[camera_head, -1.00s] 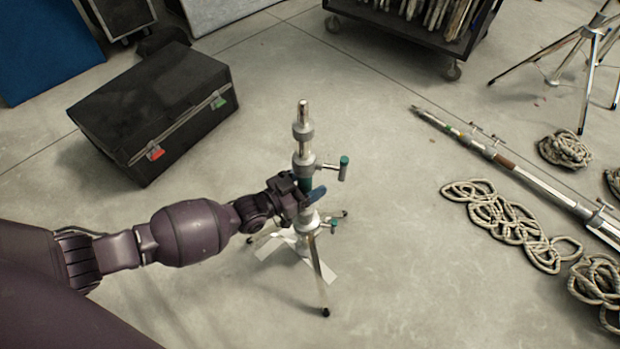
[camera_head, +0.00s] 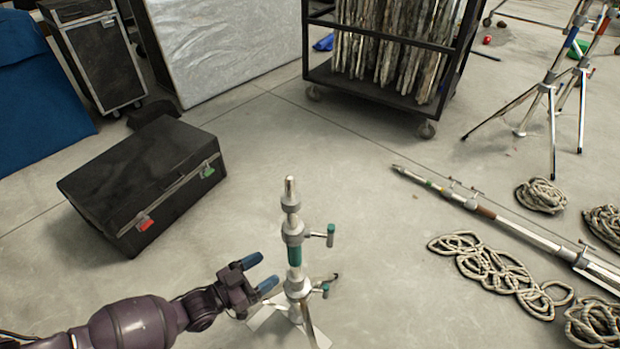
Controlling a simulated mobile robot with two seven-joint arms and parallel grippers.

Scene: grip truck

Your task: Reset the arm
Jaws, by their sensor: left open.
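My left gripper (camera_head: 262,274) comes in from the lower left, open and empty, with two blue fingertips spread apart. It is just left of the light stand (camera_head: 291,215), and a small gap of floor seems to lie between them. The stand is upright, a metal column with a green band, side knobs and legs cut off at the picture's bottom edge. My right gripper is not in view.
A black case (camera_head: 140,180) sits on the floor at left. A wheeled rack (camera_head: 385,95) of panels stands at the back. Coiled ropes (camera_head: 490,270) and a long metal pole (camera_head: 480,210) lie at right, near tripods (camera_head: 552,105). Floor between stand and rack is clear.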

